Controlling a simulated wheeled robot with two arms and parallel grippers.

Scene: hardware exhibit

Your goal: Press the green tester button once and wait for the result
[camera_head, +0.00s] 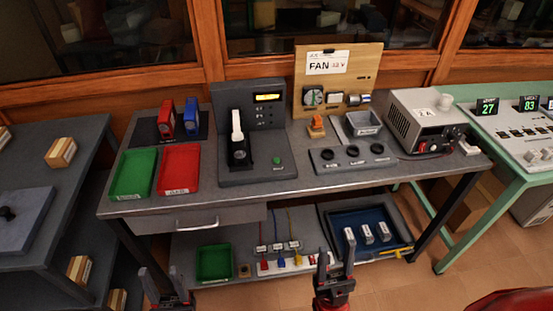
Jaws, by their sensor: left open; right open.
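The tester (267,128) is a dark grey unit with an upright panel and a flat base, standing at the middle back of the grey workbench. Its small display (267,97) is lit yellow; its text is too small to read. The green tester button (277,161) sits on the right of the base. A white-topped item (237,125) stands upright in the black holder on the base's left. My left gripper (165,285) and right gripper (334,267) are both open and empty, low in front of the bench, well apart from the button.
Green (133,174) and red (180,169) trays lie left of the tester, with a red and a blue device behind. A wooden FAN board (335,78), grey bin (362,123), three-hole block (352,158) and power supply (427,120) stand right. The bench's front edge (300,188) lies between grippers and tester.

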